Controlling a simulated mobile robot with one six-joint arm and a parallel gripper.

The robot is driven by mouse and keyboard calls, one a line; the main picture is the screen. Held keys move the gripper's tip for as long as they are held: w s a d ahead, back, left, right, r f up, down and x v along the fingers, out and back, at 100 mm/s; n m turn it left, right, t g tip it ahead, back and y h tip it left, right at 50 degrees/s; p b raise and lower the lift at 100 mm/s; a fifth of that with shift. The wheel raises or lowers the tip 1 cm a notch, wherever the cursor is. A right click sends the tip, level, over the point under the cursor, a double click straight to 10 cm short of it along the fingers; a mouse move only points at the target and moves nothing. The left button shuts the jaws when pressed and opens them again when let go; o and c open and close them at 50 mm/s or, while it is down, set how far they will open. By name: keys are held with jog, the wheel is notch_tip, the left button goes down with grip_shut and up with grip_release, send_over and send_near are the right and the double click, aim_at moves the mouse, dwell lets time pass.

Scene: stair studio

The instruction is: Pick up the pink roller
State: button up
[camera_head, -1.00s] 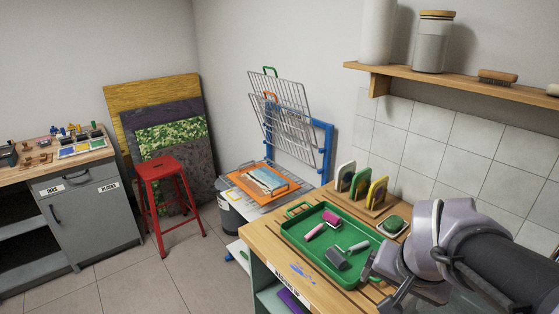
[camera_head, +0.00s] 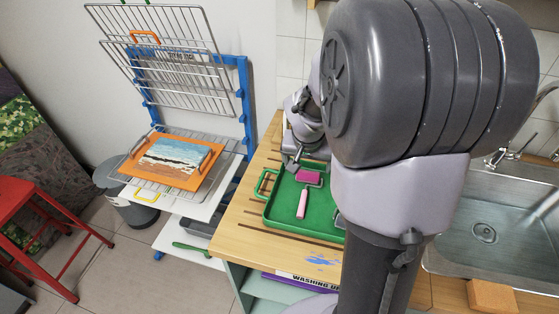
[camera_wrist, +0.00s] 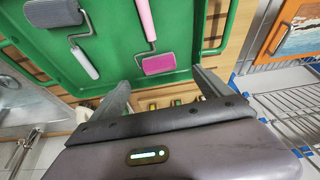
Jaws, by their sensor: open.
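The pink roller (camera_head: 307,177) lies in the green tray (camera_head: 279,221) on the wooden worktop, its pink handle toward the front. In the wrist view the pink roller (camera_wrist: 158,64) shows its textured head and handle. My gripper (camera_wrist: 160,80) is open and empty, its two fingers apart on either side of the roller head, with no contact visible. In the head view my gripper (camera_head: 292,162) is at the tray's far side, partly hidden by my arm. A grey roller (camera_wrist: 55,13) lies in the tray beside the pink one; my arm mostly hides it in the head view.
A metal sink (camera_head: 490,240) is to the right. A drying rack (camera_head: 165,60) with an orange-framed painting (camera_head: 165,160) stands left of the worktop. A red stool (camera_head: 35,225) and grey bin (camera_head: 125,195) are further left. Blue paint marks the worktop's front (camera_head: 322,260).

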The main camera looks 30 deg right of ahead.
aim_at(308, 173)
jog(key=b+x, duration=0.1)
jog(key=x, duration=0.2)
jog(key=shift+w+f, duration=0.1)
jog(key=shift+f, duration=0.3)
jog(key=b+x, duration=0.1)
jog(key=x, duration=0.2)
jog(key=b+x, duration=0.1)
jog(key=x, duration=0.1)
jog(key=shift+w+d+f+b, duration=0.2)
jog(key=shift+d+f+b, duration=0.05)
jog(key=shift+d+b, duration=0.15)
jog(key=shift+r, duration=0.15)
jog(key=c, duration=1.2)
